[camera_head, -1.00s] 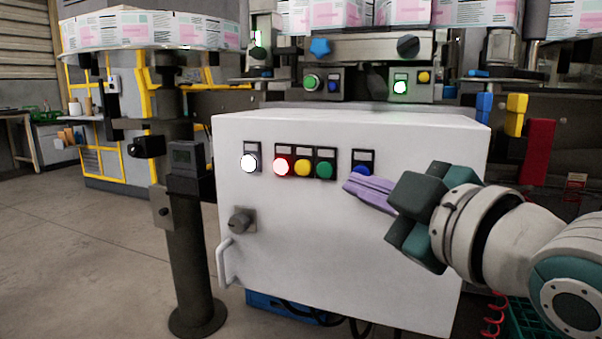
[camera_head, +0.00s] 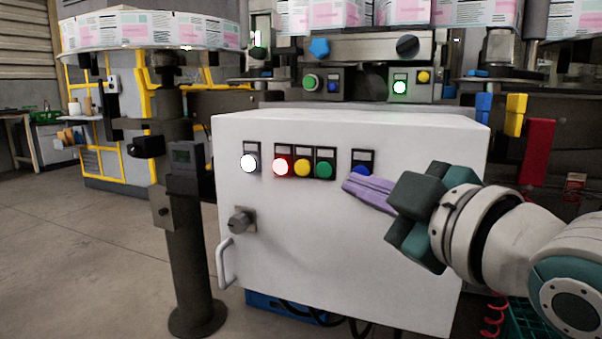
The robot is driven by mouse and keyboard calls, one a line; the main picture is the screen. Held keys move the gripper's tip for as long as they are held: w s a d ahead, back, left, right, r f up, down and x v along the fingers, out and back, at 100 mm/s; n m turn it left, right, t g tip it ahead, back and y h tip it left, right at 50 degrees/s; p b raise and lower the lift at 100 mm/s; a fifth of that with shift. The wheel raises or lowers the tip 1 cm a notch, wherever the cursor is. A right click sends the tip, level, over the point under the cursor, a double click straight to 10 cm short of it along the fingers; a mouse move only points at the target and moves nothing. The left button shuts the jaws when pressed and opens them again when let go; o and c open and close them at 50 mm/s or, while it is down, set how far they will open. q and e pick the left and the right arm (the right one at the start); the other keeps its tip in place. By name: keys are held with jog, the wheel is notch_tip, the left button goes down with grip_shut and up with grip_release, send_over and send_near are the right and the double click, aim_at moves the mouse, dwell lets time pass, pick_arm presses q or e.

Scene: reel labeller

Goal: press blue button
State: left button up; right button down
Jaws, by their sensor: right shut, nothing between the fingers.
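The blue button (camera_head: 361,170) is on the front of a white control box (camera_head: 310,245), at the right end of its row of buttons. My right gripper (camera_head: 346,184) comes in from the right with its purple fingers shut and empty. The fingertips overlap the lower left edge of the blue button in the picture. I cannot tell whether they touch it. My left gripper is not in view.
A rotary knob (camera_head: 241,220) and a handle (camera_head: 225,263) stick out below. A dark post (camera_head: 190,260) stands left of the box.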

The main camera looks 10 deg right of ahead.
jog(key=shift+w+d, duration=0.1)
jog(key=shift+w, duration=0.1)
jog(key=shift+w+d, duration=0.15)
jog(key=shift+w, duration=0.05)
dwell(0.4)
jog(key=shift+w+d, duration=0.25)
jog(key=shift+w, duration=0.1)
dwell(0.6)
jog(key=shift+s+a+p, duration=0.1)
jog(key=shift+p, duration=0.3)
jog(key=shift+s+a+p, duration=0.4)
jog(key=shift+s+p, duration=0.05)
jog(key=shift+s, duration=0.15)
